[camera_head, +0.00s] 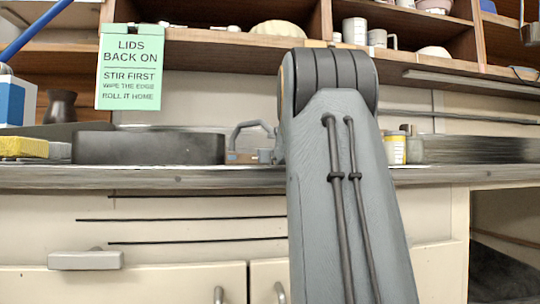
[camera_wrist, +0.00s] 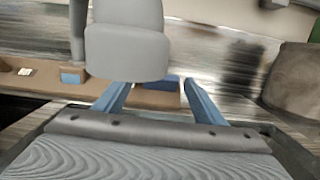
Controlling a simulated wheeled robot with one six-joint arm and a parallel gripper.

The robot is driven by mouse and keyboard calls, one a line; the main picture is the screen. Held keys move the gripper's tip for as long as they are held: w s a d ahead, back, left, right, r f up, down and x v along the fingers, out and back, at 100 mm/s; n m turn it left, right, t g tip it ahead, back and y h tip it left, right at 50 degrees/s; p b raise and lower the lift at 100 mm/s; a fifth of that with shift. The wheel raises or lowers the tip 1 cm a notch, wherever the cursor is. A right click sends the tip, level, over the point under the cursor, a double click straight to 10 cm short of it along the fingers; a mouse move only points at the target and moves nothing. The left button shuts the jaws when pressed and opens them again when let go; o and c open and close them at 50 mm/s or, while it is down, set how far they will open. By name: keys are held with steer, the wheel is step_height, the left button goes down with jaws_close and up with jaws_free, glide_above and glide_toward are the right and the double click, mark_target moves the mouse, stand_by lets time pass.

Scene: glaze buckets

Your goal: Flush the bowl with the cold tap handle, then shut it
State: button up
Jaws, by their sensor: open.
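A grey tap with a curved spout (camera_head: 252,127) stands at the back of the counter, partly hidden by my arm in the head view. Its brownish base carries a small blue patch. In the wrist view a large grey rounded part (camera_wrist: 126,50) stands just beyond and between my fingers, apparently part of the tap. A brown base (camera_wrist: 150,98) with blue patches lies behind it. My gripper (camera_wrist: 155,86) is open, with its blue fingers apart; contact cannot be told. Which part is the cold handle is unclear. No running water shows. A dark basin (camera_head: 150,148) sits left of the tap.
A yellow sponge (camera_head: 24,147) and dark jug (camera_head: 60,107) are at left. A yellow-labelled jar (camera_head: 394,148) stands right of my arm. Shelves with pots hang above, with a green sign (camera_head: 129,67). A dark rounded object (camera_wrist: 295,80) is at right in the wrist view.

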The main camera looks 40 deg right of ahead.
steer(key=p+v, duration=0.1)
steer(key=v, duration=0.6)
steer(key=shift+s, duration=0.2)
steer(key=shift+a, duration=0.15)
